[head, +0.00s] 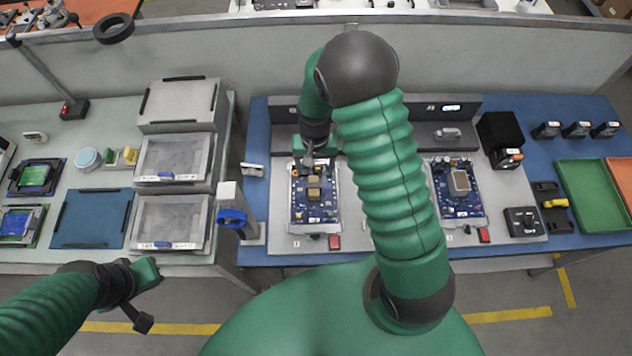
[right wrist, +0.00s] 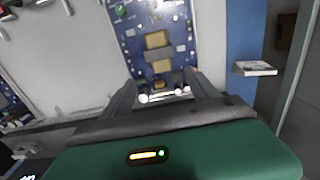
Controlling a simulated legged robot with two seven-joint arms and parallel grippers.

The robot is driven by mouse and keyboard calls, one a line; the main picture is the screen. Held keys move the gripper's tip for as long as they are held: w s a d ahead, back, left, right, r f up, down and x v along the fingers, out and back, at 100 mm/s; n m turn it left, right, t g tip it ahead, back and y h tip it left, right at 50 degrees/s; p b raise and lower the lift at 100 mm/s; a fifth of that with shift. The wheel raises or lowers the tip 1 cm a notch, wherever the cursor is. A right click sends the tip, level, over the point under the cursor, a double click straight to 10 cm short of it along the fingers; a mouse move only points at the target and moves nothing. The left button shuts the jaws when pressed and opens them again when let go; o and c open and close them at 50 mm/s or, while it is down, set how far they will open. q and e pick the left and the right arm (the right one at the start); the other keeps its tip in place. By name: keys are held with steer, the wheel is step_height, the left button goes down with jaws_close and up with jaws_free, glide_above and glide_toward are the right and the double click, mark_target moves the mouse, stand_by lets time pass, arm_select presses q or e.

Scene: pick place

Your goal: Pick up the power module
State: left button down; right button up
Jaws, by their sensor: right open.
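No part is clearly labelled power module. A yellow block with a grey band (right wrist: 158,52), possibly it, sits on a blue circuit board (head: 327,212) in the left fixture; the block also shows in the head view (head: 314,192). My right gripper (head: 308,166) is over the back end of this board. In the right wrist view my right gripper (right wrist: 163,90) is open and empty, with fingers apart and the yellow block beyond the tips. My left gripper (head: 143,300) hangs at the lower left, away from the benches; its jaw opening is unclear.
A second blue board (head: 459,190) lies to the right. Black modules (head: 547,130) line the back right, behind a green tray (head: 590,195). A blue-handled tool stand (head: 235,217) is at the bench's left edge. My right arm hides the middle of the bench.

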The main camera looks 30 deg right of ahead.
mark_target(314, 179)
steer(key=shift+a+f, duration=0.25)
steer(key=shift+f, duration=0.1)
steer(key=f, duration=0.1)
steer(key=a+f, duration=0.1)
steer(key=s+f, duration=0.1)
steer(key=shift+s+a+f+p, duration=0.1)
steer(key=shift+a+f+p, duration=0.1)
steer(key=shift+a+p, duration=0.15)
steer(key=shift+f, duration=0.4)
steer(key=shift+w+d+f, duration=0.2)
steer(key=shift+d+f, duration=0.1)
steer(key=shift+d, duration=0.4)
steer(key=shift+c, duration=0.6)
steer(key=shift+d, duration=0.15)
steer(key=shift+c, duration=2.4)
steer(key=shift+a, duration=0.5)
steer(key=c, duration=0.7)
jaws_close()
arm_select(q)
steer(key=shift+s+a+r, duration=0.1)
steer(key=shift+a+r, duration=0.3)
steer(key=shift+a, duration=0.2)
arm_select(e)
steer(key=shift+d, duration=0.2)
